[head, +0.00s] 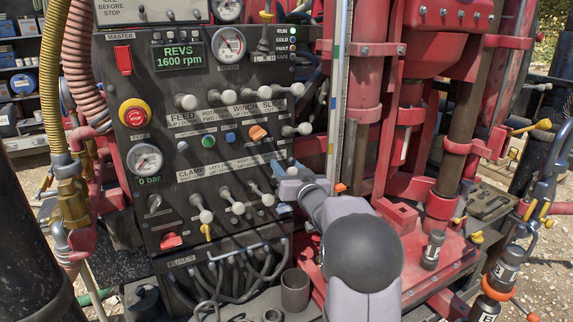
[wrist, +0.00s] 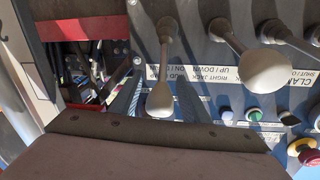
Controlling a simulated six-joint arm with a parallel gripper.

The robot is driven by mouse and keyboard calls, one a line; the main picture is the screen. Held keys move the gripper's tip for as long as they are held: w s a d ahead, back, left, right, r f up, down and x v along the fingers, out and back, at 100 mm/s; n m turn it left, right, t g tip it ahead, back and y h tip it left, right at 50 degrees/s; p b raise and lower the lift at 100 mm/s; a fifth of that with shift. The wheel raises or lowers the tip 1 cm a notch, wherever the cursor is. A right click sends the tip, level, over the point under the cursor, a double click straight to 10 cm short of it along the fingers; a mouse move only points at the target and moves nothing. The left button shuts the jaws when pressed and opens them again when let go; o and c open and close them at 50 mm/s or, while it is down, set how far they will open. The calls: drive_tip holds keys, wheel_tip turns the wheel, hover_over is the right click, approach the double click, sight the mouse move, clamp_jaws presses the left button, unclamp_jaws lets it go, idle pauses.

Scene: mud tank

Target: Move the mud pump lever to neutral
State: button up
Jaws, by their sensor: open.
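The mud pump lever (wrist: 158,100) shows in the wrist view as a pale knob on a grey stem. It hangs between the two dark fingers of my gripper (wrist: 157,95), with a gap to each side. A partly covered white label lies behind it. In the head view my gripper (head: 288,188) is at the right end of the lower lever row, open, and it hides most of this lever. The neighbouring right jack lever (wrist: 262,60) stands beside it, outside the fingers.
The black control panel (head: 110,75) carries several other levers, such as the clamp lever (head: 205,215). Buttons, including an orange knob (head: 258,132), sit above the lower row. Hoses (head: 240,265) hang below it. The red drill mast (head: 410,110) stands close to the right.

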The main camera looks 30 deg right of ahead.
drive_tip(key=shift+w, duration=0.1)
clamp_jaws()
drive_tip(key=f+b, duration=0.1)
drive_tip(key=b, duration=0.2)
drive_tip(key=shift+s+t, duration=0.2)
drive_tip(key=shift+t, duration=0.1)
drive_tip(key=s+f+t+b, duration=0.1)
drive_tip(key=t+b, duration=0.1)
drive_tip(key=b, duration=0.6)
drive_tip(key=s+f+t+h+b, duration=0.1)
drive_tip(key=t+b, duration=0.1)
drive_tip(key=b, duration=0.7)
drive_tip(key=shift+s+f+m, duration=0.1)
drive_tip(key=shift+f+m, duration=0.15)
drive_tip(key=shift+m, duration=0.15)
drive_tip(key=shift+r, duration=0.15)
unclamp_jaws()
